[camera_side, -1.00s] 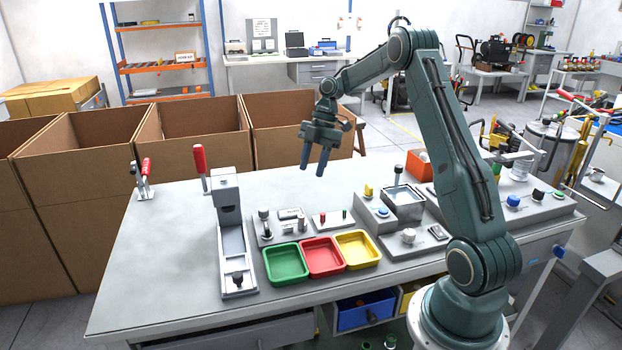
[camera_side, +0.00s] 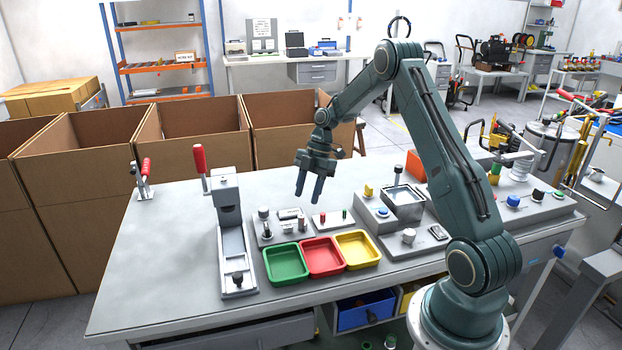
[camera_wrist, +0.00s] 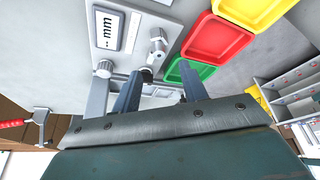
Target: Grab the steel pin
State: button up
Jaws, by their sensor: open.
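A grey gauge plate (camera_side: 276,234) with a small display lies on the bench behind the coloured trays. Small steel parts stand on it, among them an upright steel post with a dark top (camera_side: 264,222). In the wrist view a short steel cylinder (camera_wrist: 157,40) shows beside the "mm" display (camera_wrist: 107,30); I cannot tell for certain which part is the steel pin. My gripper (camera_side: 308,199) is open and empty, pointing down above the back of this plate. In the wrist view its fingers (camera_wrist: 160,74) are spread, with a dark knob visible between them.
Green (camera_side: 286,264), red (camera_side: 322,257) and yellow (camera_side: 357,250) trays sit in front of the plate. A press with a red handle (camera_side: 231,230) stands to the left. A small plate with red and green pegs (camera_side: 333,220) is at right.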

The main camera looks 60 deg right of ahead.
aim_at(301, 216)
jog(key=shift+a+f, duration=0.25)
jog(key=shift+f, duration=0.4)
jog(key=shift+x, duration=2.6)
jog(key=shift+w, duration=0.1)
grip_shut()
